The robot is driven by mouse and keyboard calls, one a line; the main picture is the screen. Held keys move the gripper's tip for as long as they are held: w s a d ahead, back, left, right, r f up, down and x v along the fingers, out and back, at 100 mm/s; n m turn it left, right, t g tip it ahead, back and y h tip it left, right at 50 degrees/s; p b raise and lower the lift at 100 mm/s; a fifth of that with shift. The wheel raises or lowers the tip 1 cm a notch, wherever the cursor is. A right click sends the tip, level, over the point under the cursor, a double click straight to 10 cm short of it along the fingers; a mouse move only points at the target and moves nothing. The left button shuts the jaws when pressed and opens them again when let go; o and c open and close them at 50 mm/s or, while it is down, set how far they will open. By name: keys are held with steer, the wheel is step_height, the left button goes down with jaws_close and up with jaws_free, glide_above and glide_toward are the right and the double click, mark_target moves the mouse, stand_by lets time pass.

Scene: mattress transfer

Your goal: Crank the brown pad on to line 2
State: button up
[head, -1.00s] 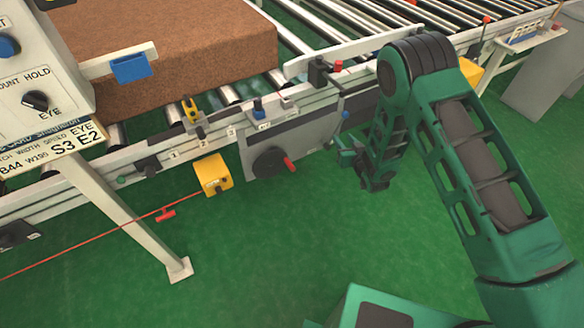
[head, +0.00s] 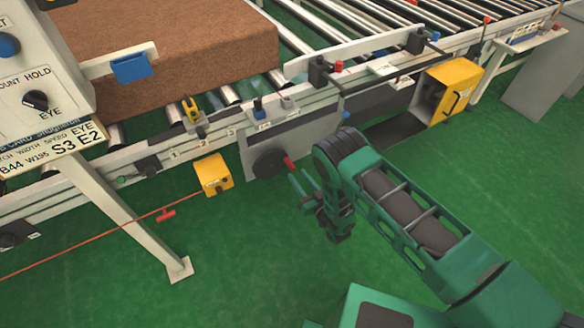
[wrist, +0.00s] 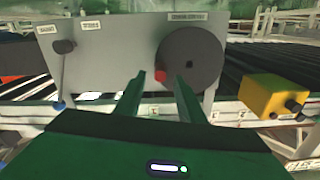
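The brown pad (head: 185,45) lies on the roller conveyor at the upper left of the head view. The crank is a dark disc (head: 268,163) with a red handle (head: 289,163) on a grey panel under the front rail. Small numbered marks sit along the rail, with the 2 (head: 202,143) left of the panel. My gripper (head: 296,186) is open and empty, just right of and below the red handle. In the wrist view the red handle (wrist: 160,77) shows between the spread fingertips, with the disc (wrist: 190,62) behind; contact cannot be told.
A yellow box (head: 214,174) with a red cord hangs left of the crank. A larger yellow box (head: 450,90) stands to the right under the rail. A control post (head: 40,80) and its leg stand at left. Green floor is clear in front.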

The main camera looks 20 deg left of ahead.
mark_target(291, 167)
steer(key=x, duration=0.6)
steer(key=shift+w+a, duration=0.2)
jaws_close()
